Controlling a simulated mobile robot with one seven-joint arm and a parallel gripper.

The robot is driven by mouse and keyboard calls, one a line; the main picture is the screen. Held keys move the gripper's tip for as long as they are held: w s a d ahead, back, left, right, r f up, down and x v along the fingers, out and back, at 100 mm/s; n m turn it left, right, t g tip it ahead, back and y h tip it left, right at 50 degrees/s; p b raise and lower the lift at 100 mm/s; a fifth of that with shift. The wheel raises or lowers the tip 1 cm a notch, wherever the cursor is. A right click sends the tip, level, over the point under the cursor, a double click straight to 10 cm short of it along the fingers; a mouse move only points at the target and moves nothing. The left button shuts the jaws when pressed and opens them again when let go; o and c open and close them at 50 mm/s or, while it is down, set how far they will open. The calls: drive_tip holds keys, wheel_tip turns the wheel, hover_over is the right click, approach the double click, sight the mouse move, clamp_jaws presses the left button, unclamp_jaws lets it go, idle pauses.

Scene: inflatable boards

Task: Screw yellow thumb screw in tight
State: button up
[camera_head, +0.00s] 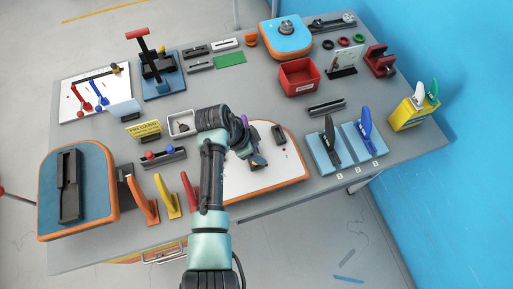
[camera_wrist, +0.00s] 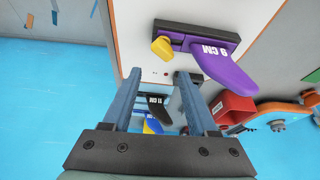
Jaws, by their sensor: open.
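In the wrist view a yellow thumb screw (camera_wrist: 162,46) sits at the left end of a black block, beside a purple paddle (camera_wrist: 225,66) marked 9 CM. In the head view, my arm partly covers the white, orange-edged board (camera_head: 262,182); the purple paddle (camera_head: 244,119) barely shows there.
A black block (camera_head: 279,134) stands on the board's right side. Black and blue clamps on light-blue plates (camera_head: 326,158) stand to its right. Red, yellow and orange handles (camera_head: 167,197) stand left of my arm. A red bin (camera_head: 299,78) is farther back. Bare grey table shows between the items.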

drive_tip(key=shift+r, duration=0.1)
drive_tip(key=shift+n+t+p, duration=0.3)
drive_tip(key=shift+n+p, duration=0.45)
drive_tip(key=shift+n, duration=0.05)
drive_tip(key=shift+n+t+y+p, duration=0.35)
drive_tip(key=shift+n+p, duration=0.25)
drive_tip(key=shift+n, duration=0.6)
drive_tip(key=shift+d+n+t+y+p, duration=0.1)
drive_tip(key=shift+n+t+y+p, duration=0.2)
drive_tip(key=shift+n+p, duration=0.45)
drive_tip(key=shift+w+n+y+p, duration=0.1)
drive_tip(key=shift+n+y+p, duration=0.25)
drive_tip(key=shift+n, duration=0.9)
